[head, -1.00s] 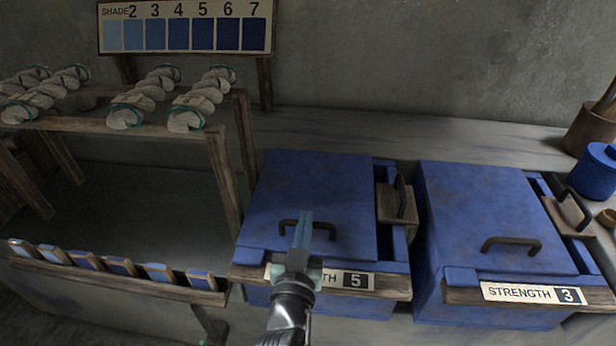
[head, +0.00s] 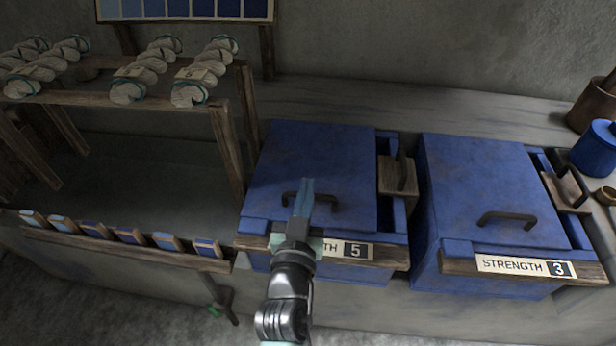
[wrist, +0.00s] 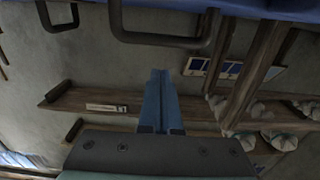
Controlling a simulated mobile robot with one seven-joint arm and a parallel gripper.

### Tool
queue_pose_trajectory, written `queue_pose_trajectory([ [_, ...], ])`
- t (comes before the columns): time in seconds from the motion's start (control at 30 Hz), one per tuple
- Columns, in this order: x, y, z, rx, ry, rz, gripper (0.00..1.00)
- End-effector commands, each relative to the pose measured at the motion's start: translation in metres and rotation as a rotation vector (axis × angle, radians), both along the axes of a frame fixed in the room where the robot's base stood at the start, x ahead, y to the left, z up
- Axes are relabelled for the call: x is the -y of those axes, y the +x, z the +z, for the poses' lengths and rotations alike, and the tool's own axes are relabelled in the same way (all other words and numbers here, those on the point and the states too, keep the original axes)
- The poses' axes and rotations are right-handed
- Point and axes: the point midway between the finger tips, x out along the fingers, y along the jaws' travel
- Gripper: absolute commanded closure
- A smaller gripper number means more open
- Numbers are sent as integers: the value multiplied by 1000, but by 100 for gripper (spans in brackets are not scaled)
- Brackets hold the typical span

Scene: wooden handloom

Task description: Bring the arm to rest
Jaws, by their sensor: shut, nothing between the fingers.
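My gripper (head: 305,199) is shut and empty, its blue fingers together. In the head view it stands in front of the left blue vat (head: 320,155), over that vat's dark lid handle (head: 322,203) and partly hiding its label, which reads 5. I cannot tell whether the fingers touch the handle. In the wrist view my gripper (wrist: 158,80) also shows shut, with a dark handle (wrist: 165,35) close by at the top of the picture.
A second blue vat (head: 480,190) labelled STRENGTH 3 stands to the right. A wooden rack (head: 150,130) with pale skeins is at the left, above a row of blue shade samples (head: 128,236). A blue lidded pot (head: 598,150) sits at the far right.

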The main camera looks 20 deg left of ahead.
Motion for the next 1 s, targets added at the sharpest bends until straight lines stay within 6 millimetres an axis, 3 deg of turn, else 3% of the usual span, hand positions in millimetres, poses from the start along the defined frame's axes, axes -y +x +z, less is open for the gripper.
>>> queue_pose_trajectory([
  [0.2,8,-38,-3,1,1,-1,100],
  [0.4,12,-58,-4,4,1,-1,100],
  [0.8,14,-64,-2,9,1,-1,100],
  [0.87,16,-60,6,22,2,-7,100],
  [0.93,22,-50,26,55,5,-22,100],
  [1.0,33,-37,60,106,12,-48,100],
])
